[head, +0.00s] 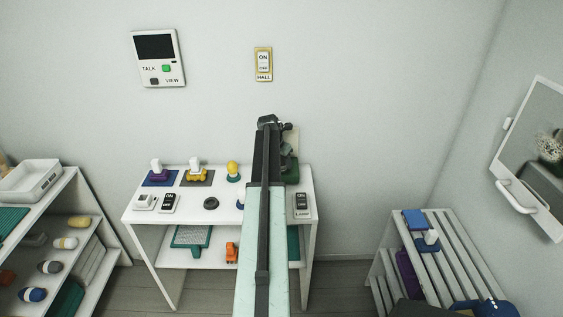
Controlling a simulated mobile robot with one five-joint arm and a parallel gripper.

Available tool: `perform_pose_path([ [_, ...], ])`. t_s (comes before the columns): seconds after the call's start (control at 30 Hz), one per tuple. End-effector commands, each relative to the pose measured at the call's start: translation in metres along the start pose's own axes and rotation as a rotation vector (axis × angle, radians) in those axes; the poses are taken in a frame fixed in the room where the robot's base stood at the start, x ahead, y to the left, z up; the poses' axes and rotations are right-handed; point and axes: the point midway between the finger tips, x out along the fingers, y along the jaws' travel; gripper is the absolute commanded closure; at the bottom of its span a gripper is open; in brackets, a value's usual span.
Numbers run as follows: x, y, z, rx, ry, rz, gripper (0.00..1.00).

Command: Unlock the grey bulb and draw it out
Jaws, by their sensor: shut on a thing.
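My arm reaches forward over the white table (140,208), and my gripper (268,121) is at its far end, close to the wall.
The tabletop also holds a dark ring (211,203), a lamp switch (302,202) and purple and yellow plug-like pieces. Several loose bulbs lie on the left shelf (88,262). A slatted bench (455,255) stands at right. The wall above the table has an intercom (157,58) and hall switch (263,64).

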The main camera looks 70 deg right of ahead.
Motion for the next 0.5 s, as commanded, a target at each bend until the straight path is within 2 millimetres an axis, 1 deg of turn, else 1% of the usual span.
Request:
perform_pose_path([
  [0.07, -0.0001, 0.0022, 0.0001, -0.007, -0.001, 0.008, 1.0],
  [0.23, -0.0002, 0.0033, -0.0004, -0.127, -0.002, 0.058, 1.0],
  [0.43, 0.0, 0.0038, -0.0002, -0.134, -0.001, 0.06, 1.0],
  [0.5, -0.0001, 0.0034, -0.0006, -0.166, -0.001, 0.074, 1.0],
])
